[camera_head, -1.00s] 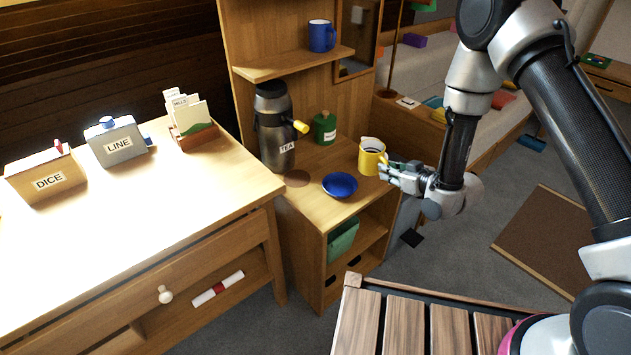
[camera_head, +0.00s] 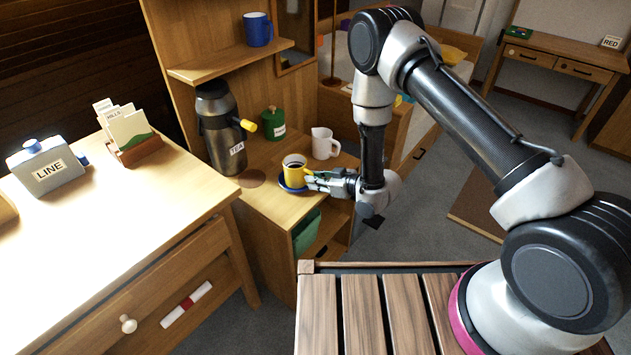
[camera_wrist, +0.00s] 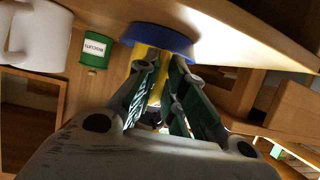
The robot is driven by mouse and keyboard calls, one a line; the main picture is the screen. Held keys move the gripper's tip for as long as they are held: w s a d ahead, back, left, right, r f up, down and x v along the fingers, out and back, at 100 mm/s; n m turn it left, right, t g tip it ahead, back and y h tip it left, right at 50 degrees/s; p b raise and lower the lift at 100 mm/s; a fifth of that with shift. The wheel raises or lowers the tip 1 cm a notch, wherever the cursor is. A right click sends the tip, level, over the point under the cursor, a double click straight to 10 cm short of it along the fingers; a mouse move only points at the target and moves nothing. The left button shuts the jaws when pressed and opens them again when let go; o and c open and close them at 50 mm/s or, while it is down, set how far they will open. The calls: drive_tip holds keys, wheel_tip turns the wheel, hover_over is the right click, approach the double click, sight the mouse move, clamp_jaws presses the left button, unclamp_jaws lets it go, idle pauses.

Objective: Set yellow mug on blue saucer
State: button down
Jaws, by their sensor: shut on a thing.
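The yellow mug (camera_head: 296,170) is upright with dark liquid inside. It stands at the blue saucer (camera_head: 285,186), within its outline in the head view. I cannot tell whether its base touches the saucer. My gripper (camera_head: 311,180) comes from the right and is shut on the mug's near right side, probably at the handle, which the fingers hide. In the wrist view my gripper (camera_wrist: 160,88) has the yellow mug (camera_wrist: 140,54) between its fingers, with the blue saucer (camera_wrist: 157,38) right against it in the picture.
A white jug (camera_head: 325,144) stands close behind the mug, to the right. A green canister (camera_head: 273,123) and a tea dispenser (camera_head: 219,135) stand further back. A blue mug (camera_head: 258,30) is on the shelf above. A round brown mat (camera_head: 251,178) lies left of the saucer.

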drive_tip(key=c, duration=1.5)
unclamp_jaws()
drive_tip(key=shift+d, duration=0.1)
drive_tip(key=v, duration=1.2)
drive_tip(key=w+d+r+m+t+h, duration=0.1)
drive_tip(key=w+d+r+h, duration=0.3)
drive_tip(key=r, duration=0.3)
drive_tip(key=w+d+r+h, duration=0.1)
drive_tip(key=w+d+r, duration=0.3)
drive_tip(key=d+r, duration=0.15)
drive_tip(key=s+d+r+m+h, duration=0.3)
drive_tip(key=d+r+h, duration=0.1)
drive_tip(key=d+r, duration=0.75)
drive_tip(key=s+d+r+m+g+h, duration=0.25)
drive_tip(key=s+d+r+m, duration=0.2)
drive_tip(key=s+r, duration=0.65)
drive_tip(key=s+d+r+m+g, duration=0.1)
drive_tip(key=s+r, duration=0.1)
drive_tip(key=s, duration=0.7)
drive_tip(key=s+d+r+m, duration=0.1)
drive_tip(key=s+r+m, duration=0.1)
drive_tip(key=s, duration=0.8)
drive_tip(key=shift+g, duration=0.35)
